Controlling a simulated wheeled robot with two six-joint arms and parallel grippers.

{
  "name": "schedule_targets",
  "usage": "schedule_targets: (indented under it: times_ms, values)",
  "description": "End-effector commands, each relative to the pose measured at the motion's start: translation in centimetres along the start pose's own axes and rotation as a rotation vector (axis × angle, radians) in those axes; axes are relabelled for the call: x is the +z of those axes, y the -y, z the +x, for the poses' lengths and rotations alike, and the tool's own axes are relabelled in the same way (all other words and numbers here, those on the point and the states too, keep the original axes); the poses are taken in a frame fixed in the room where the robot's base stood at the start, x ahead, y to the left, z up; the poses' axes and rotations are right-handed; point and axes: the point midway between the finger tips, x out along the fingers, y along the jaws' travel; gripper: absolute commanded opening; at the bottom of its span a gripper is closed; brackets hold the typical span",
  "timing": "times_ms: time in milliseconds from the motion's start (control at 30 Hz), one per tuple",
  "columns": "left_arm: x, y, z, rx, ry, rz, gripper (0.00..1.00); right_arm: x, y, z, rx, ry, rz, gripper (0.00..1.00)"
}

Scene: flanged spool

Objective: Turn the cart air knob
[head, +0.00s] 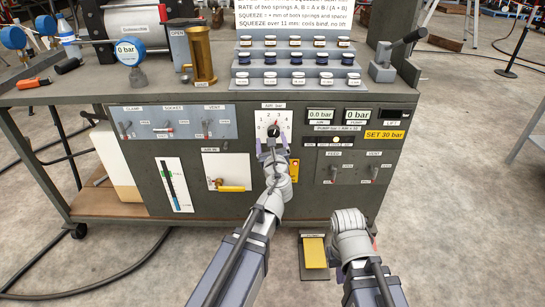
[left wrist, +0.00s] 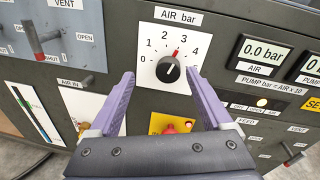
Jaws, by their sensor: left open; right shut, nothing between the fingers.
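The air knob (left wrist: 168,70) is a round black dial with a pale line and red mark, on a white plate marked "AIR bar" on the cart front. The mark points up and slightly right, about toward the 3. The plate also shows in the head view (head: 263,118), with its lower part behind my gripper. My left gripper (head: 272,148) is open before the plate. In the left wrist view its purple fingers (left wrist: 162,76) stand on either side of the knob, apart from it. My right gripper (head: 350,232) is low before the cart at the right; its fingers are mostly hidden.
The air display (left wrist: 265,52) reads 0.0 bar. A red button on a yellow plate (left wrist: 172,124) lies below the knob. A yellow-handled valve (head: 231,188) is at the left, toggle switches (head: 334,172) at the right. A yellow pedal (head: 314,252) stands on the floor.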

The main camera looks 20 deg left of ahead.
Motion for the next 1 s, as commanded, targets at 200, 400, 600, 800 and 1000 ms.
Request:
schedule_targets:
  times_ms: [200,400,600,800,1000]
  values:
    - [-2.3,0.5,1.0,-0.087,0.048,0.251,0.83,-0.2,0.3,3.4,0.001,0.0,-0.001,0.0]
    - [-2.2,0.7,1.1,-0.103,0.055,0.296,0.83,-0.2,0.3,3.5,0.001,0.0,-0.001,0.0]
    - [-2.2,0.8,1.9,-0.101,0.055,0.293,0.83,-0.2,0.3,3.4,0.001,0.0,-0.001,0.0]
    - [-2.1,1.1,4.4,-0.1,0.055,0.291,0.83,-0.2,0.3,3.4,0.001,0.0,-0.001,0.0]
    - [-2.0,1.5,7.5,-0.1,0.054,0.291,0.83,-0.2,0.3,3.4,0.001,0.0,-0.001,0.0]
